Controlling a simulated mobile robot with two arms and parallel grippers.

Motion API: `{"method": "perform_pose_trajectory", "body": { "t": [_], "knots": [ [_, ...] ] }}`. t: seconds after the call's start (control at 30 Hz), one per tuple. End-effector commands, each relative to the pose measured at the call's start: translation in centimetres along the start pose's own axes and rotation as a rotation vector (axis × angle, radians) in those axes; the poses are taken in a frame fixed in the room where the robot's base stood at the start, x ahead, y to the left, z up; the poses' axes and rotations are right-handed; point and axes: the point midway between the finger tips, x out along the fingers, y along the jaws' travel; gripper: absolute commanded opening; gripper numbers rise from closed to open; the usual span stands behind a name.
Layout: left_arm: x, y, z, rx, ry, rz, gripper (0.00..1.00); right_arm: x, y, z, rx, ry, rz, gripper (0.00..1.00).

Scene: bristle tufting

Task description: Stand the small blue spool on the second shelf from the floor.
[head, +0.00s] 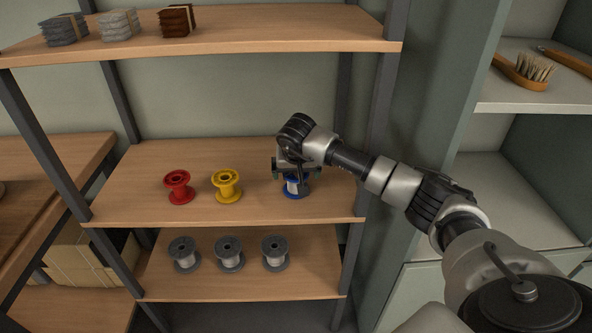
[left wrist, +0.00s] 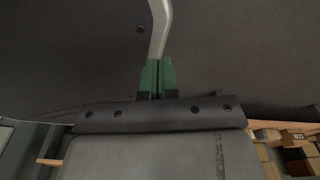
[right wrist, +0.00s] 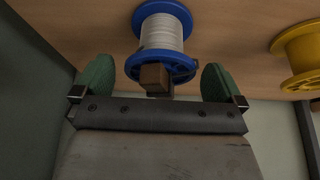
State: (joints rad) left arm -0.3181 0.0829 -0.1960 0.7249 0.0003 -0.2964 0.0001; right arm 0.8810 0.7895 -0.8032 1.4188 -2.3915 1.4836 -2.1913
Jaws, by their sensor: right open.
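The small blue spool (head: 296,186), wound with white, stands on the middle shelf (head: 130,204), right of the red and yellow spools. My right gripper (head: 294,168) is just above and in front of it, partly hiding it. In the right wrist view the open green fingers (right wrist: 158,82) lie either side of the blue spool's near flange (right wrist: 165,68), not closed on it. A small brown block (right wrist: 153,78) shows at that flange; I cannot tell what it belongs to. My left gripper (left wrist: 159,78) is shut; a grey curved bar rises beyond its fingertips, and I cannot tell whether it is held.
A red spool (head: 179,187) and a yellow spool (head: 227,185) stand left on the same shelf. Three grey spools (head: 229,254) stand on the lower shelf (head: 318,285). Tied bundles lie on the upper shelf (head: 290,30). A dark upright (head: 376,130) stands close right.

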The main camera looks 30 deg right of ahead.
Motion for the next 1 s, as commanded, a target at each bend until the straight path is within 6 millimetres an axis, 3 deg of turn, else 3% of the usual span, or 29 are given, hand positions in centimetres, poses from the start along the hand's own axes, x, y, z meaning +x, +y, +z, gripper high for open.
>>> {"method": "perform_pose_trajectory", "body": {
  "t": [0.1, 0.3, 0.5, 0.7, 1.0],
  "knots": [
    [-0.7, 0.0, 2.5, 0.004, -0.017, 0.001, 0.00, -1.7, 0.0, -0.2, -0.002, 0.001, 0.000, 1.00],
    [-4.8, -0.1, 1.7, 0.003, -0.009, 0.001, 0.00, -6.5, 0.0, -0.4, -0.003, 0.002, -0.001, 1.00],
    [-7.0, -0.1, 1.5, 0.003, -0.010, 0.001, 0.00, -9.5, 0.0, -0.2, -0.001, 0.000, 0.000, 1.00],
    [-7.7, -0.1, 1.4, 0.003, -0.010, 0.001, 0.00, -10.7, 0.0, -0.1, -0.001, 0.000, 0.000, 1.00],
    [-7.7, -0.1, 1.4, 0.003, -0.010, 0.001, 0.00, -10.6, -0.6, 0.6, 0.008, -0.016, -0.022, 1.00]
  ]
}}
